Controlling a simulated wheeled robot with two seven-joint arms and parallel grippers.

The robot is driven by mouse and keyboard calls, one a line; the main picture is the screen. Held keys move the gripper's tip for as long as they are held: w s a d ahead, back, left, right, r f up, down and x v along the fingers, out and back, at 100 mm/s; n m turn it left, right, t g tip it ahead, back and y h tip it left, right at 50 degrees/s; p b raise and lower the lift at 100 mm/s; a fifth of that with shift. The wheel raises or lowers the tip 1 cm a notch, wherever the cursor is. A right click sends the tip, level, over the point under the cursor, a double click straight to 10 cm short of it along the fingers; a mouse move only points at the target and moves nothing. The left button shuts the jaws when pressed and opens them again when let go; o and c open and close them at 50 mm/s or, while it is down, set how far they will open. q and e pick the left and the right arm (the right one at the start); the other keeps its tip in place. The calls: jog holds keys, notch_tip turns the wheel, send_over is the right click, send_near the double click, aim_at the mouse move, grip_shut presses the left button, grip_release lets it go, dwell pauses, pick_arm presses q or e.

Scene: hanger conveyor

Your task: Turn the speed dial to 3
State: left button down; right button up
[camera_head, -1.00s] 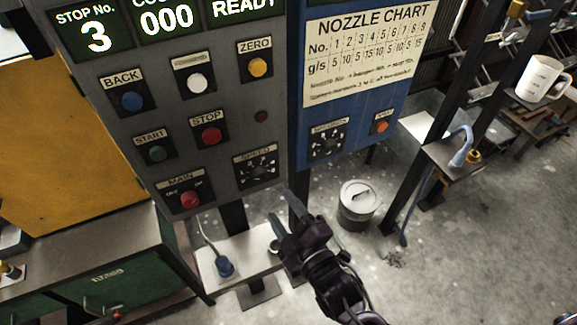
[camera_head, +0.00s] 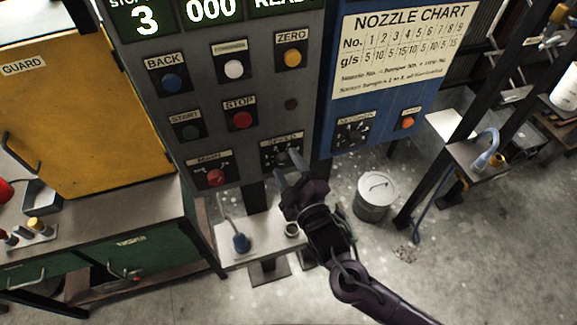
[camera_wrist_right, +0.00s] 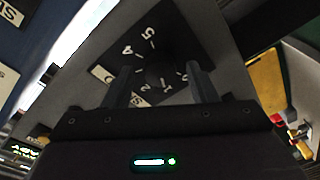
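The speed dial (camera_head: 268,154) is a black plate with white numbers at the lower right of the grey control panel (camera_head: 262,108). My right gripper (camera_head: 287,168) is just in front of it, fingers open and pointing at it, partly covering it. In the right wrist view the dial plate (camera_wrist_right: 150,42) shows the numbers 5, 4 and 2 among others. The two fingers of my right gripper (camera_wrist_right: 160,82) stand apart on either side of the dark middle of the dial. The knob's pointer and any contact with the fingers are too dark to tell. My left gripper is out of view.
A red main switch (camera_head: 216,177) is left of the dial, and a red stop button (camera_head: 243,119) is above left. A blue panel (camera_head: 335,104) with another dial (camera_head: 352,131) adjoins on the right. Below is a shelf (camera_head: 262,240) with a blue-based item (camera_head: 241,243).

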jog(key=c, duration=0.9)
jog(key=shift+m, duration=0.4)
jog(key=m+b, duration=0.1)
jog(key=m, duration=0.2)
jog(key=shift+f+m, duration=0.15)
jog(key=shift+m, duration=0.25)
jog(key=m+b, duration=0.1)
jog(key=m, duration=0.3)
jog(key=shift+m+t, duration=0.4)
jog(key=m, duration=0.4)
jog(key=shift+m+h+b, duration=0.3)
jog(key=shift+m+b, duration=0.05)
jog(key=shift+m, duration=0.05)
jog(key=shift+a+m+t+h, duration=0.1)
jog(key=shift+m+t+h, duration=0.2)
jog(key=shift+m, duration=2)
